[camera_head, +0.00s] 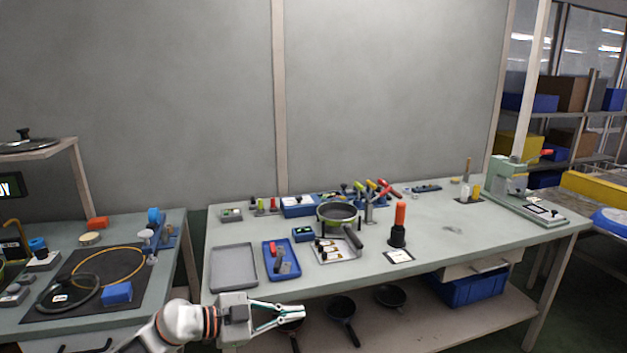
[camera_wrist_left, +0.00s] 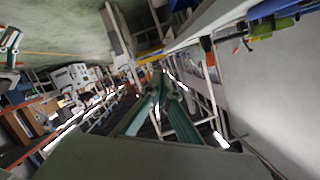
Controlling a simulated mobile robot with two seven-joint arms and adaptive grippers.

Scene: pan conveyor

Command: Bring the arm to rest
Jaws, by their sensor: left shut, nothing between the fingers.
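My left gripper (camera_head: 297,313) comes in from the lower left in the head view. It is in front of the workbench's near edge, below the trays and clear of the objects on top. Its green-tipped fingers are shut with nothing between them. It also shows in the left wrist view (camera_wrist_left: 163,82), with the room tilted and blurred behind it. My right gripper is not in view.
The workbench (camera_head: 460,238) holds a grey tray (camera_head: 234,268), a blue tray (camera_head: 268,262), a green-rimmed pan (camera_head: 338,213) and an orange-handled tool (camera_head: 399,215). Several dark pans lie on the lower shelf (camera_head: 420,325). A second table (camera_head: 165,268) stands at left.

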